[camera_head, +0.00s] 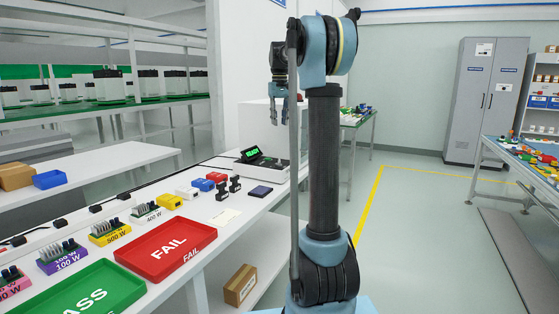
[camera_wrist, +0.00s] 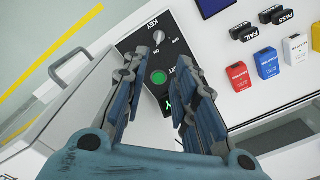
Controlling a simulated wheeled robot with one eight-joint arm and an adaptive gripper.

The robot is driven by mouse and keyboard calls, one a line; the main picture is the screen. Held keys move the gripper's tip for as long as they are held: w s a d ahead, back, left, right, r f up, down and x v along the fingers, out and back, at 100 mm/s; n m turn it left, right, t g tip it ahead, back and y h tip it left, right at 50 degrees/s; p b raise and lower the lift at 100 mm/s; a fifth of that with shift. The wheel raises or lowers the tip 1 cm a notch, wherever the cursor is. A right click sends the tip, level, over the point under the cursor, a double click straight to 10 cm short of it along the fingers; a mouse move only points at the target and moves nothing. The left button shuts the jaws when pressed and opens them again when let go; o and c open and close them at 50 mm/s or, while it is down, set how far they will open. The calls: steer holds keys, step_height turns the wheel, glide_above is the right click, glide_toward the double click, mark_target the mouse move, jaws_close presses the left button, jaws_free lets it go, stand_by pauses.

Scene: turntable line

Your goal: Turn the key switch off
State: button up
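The key switch (camera_wrist: 158,37) is a small light-grey knob by the lettering KEY on a dark panel (camera_wrist: 131,41) in the wrist view. Its fine setting is too small to tell. A round green button (camera_wrist: 159,77) sits on the same panel, nearer my gripper. My gripper (camera_wrist: 162,60) is open and empty, its two blue-grey fingers apart over the panel with the button showing between them. The key switch shows just beyond the fingertips, with no visible contact. In the head view my gripper (camera_head: 279,119) hangs pointing down above the far end of the white bench; the switch cannot be made out there.
A device with a green display (camera_head: 250,154) stands on the bench. Red, blue and yellow blocks, black stamps and a red FAIL tray (camera_head: 168,246) lie nearer. In the wrist view, a grey handle (camera_wrist: 70,68) is left of the panel and stamps (camera_wrist: 244,32) are right.

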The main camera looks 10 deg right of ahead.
mark_target(279, 159)
steer(key=f, duration=1.7)
steer(key=shift+w+f, duration=0.15)
steer(key=shift+w, duration=0.05)
jaws_close()
steer(key=shift+d, duration=0.1)
